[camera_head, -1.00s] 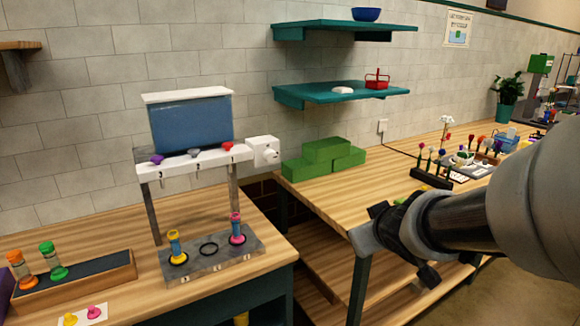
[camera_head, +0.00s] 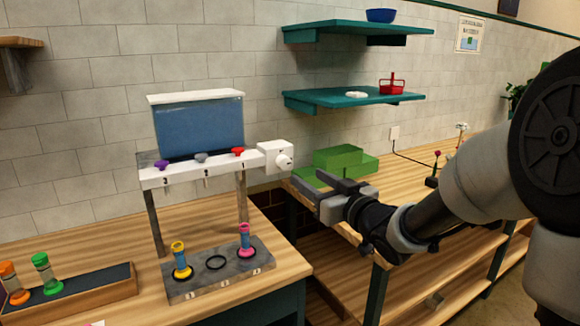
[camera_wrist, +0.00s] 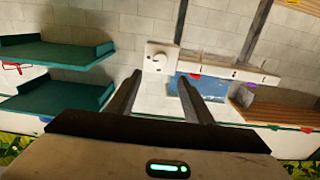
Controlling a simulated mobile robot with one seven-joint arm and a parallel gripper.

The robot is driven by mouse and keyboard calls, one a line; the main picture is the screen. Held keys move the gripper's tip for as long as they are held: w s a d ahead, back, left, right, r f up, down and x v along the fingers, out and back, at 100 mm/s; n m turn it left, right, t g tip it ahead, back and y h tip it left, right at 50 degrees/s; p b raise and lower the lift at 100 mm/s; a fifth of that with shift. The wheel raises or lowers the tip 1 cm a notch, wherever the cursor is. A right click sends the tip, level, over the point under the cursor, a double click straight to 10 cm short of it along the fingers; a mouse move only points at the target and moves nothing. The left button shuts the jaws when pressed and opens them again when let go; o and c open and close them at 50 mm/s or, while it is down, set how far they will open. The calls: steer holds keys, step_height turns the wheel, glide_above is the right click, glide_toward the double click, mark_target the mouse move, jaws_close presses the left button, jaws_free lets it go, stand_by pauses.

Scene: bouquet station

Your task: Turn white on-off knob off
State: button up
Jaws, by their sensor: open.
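The white on-off knob (camera_head: 284,160) sits on a white box (camera_head: 271,152) at the right end of the dispenser's white panel. It also shows in the wrist view (camera_wrist: 158,58), just beyond and between the fingers. The dispenser has a blue tank (camera_head: 199,127) and purple, grey and red knobs along its front. My gripper (camera_head: 312,182) is open and empty, to the right of and a little below the white knob, apart from it. In the wrist view both fingers of my gripper (camera_wrist: 157,90) point toward the white box.
Green blocks (camera_head: 340,160) lie on the bench behind my gripper. Teal shelves (camera_head: 350,98) hang on the wall above. Below the dispenser, a grey base (camera_head: 212,284) holds yellow-topped and pink tubes. A tray (camera_head: 110,285) with orange and green tubes stands at left.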

mark_target(285, 163)
steer(key=x, duration=1.1)
steer(key=c, duration=1)
